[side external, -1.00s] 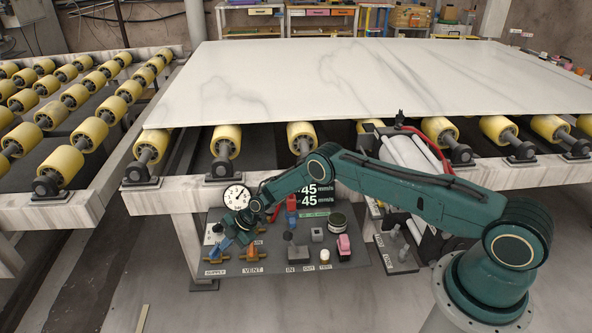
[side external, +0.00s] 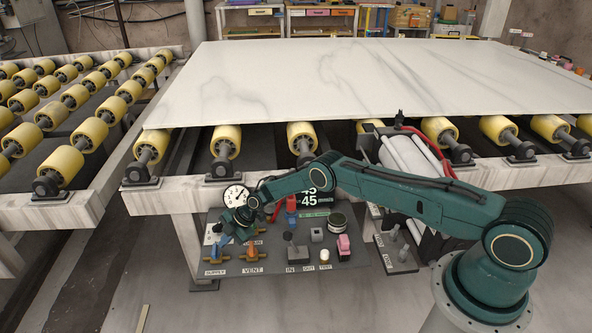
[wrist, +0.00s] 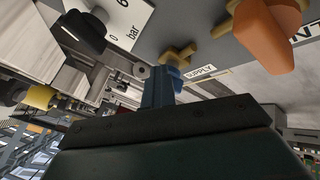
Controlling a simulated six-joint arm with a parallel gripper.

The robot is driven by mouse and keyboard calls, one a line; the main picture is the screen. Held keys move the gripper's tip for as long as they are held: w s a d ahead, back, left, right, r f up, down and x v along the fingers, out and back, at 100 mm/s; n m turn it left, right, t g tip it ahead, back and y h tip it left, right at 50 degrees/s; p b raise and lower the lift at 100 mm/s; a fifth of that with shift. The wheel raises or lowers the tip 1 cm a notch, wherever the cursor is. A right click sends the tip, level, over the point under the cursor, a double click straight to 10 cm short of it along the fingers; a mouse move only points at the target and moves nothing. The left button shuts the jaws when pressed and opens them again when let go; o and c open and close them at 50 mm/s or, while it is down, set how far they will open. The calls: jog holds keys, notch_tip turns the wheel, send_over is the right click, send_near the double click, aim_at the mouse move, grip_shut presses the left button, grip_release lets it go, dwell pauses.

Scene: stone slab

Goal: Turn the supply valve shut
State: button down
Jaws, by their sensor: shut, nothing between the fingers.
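The supply valve (side external: 216,259) sits at the left front of the dark control panel, behind its SUPPLY label. It has a brass body and a blue handle, partly hidden by my gripper. In the wrist view, its brass body (wrist: 180,55) shows just beyond the fingers, with a bit of blue below it. My gripper (side external: 221,242) points down at the valve from above and behind. Its blue fingers (wrist: 158,88) are shut with nothing between them. They are close to the blue handle; I cannot tell whether they touch it.
The vent valve (side external: 253,254), with an orange handle, stands just right of the supply valve. A round gauge (side external: 236,195) is behind my wrist. A marble slab (side external: 350,80) lies above.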

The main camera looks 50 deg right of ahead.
jog(key=shift+w+a+r, duration=0.15)
jog(key=shift+w+r, duration=0.05)
jog(key=shift+w, duration=0.15)
jog(key=shift+a, duration=0.85)
jog(key=shift+s, duration=0.1)
jog(key=shift+d, duration=0.1)
jog(key=shift+s+d, duration=0.65)
jog(key=shift+d, duration=0.25)
jog(key=s+d, duration=0.1)
jog(key=d, duration=0.1)
jog(key=shift+s+d+f, duration=0.2)
jog(key=shift+s+d, duration=0.15)
jog(key=shift+d, duration=0.05)
jog(key=d+r, duration=0.6)
jog(key=r, duration=0.2)
jog(key=shift+s, duration=0.3)
